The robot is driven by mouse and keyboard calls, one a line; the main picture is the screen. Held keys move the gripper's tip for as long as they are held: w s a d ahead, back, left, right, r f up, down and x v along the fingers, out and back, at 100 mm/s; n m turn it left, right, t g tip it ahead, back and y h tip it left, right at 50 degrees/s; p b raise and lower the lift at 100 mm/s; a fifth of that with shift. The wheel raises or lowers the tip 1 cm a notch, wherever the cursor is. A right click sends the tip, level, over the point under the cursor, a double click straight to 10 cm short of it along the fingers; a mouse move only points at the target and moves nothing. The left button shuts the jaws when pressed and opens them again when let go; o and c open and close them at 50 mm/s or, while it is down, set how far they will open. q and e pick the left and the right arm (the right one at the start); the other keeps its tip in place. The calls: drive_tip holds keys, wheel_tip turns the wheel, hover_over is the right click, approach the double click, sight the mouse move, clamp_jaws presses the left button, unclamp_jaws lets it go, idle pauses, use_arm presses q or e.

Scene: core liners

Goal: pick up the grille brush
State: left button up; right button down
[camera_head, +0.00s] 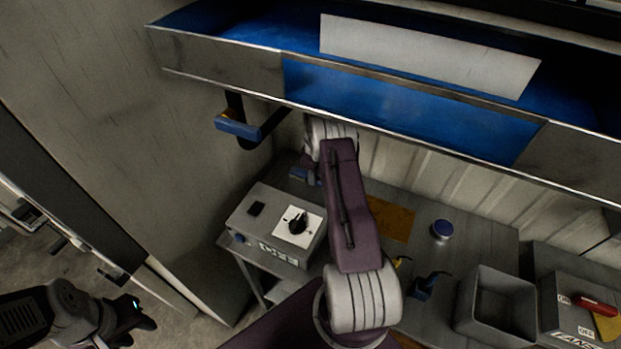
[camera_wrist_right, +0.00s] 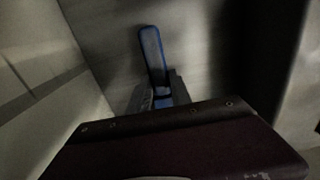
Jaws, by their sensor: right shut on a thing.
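The grille brush (camera_wrist_right: 153,50) shows in the right wrist view as a long blue piece with a rounded end. It stands up between the dark fingers of my right gripper (camera_wrist_right: 162,96), which is shut on it. My purple right wrist link covers the lower part of that view. In the head view a small blue part of the brush (camera_head: 300,174) shows beside my right arm at the back of the bench; the arm hides most of the gripper. My left gripper (camera_head: 145,312) is at the lower left, away from the bench; its jaw opening is unclear.
A grey box with a black knob (camera_head: 297,222) stands on the bench left of my right arm. A blue-lined shelf (camera_head: 380,105) hangs above, with a blue-and-black fixture (camera_head: 238,127) below it.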

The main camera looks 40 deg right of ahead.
wheel_tip(320, 180, up, 10)
drive_tip(key=b, duration=0.1)
drive_tip(key=c, duration=1.8)
unclamp_jaws()
clamp_jaws()
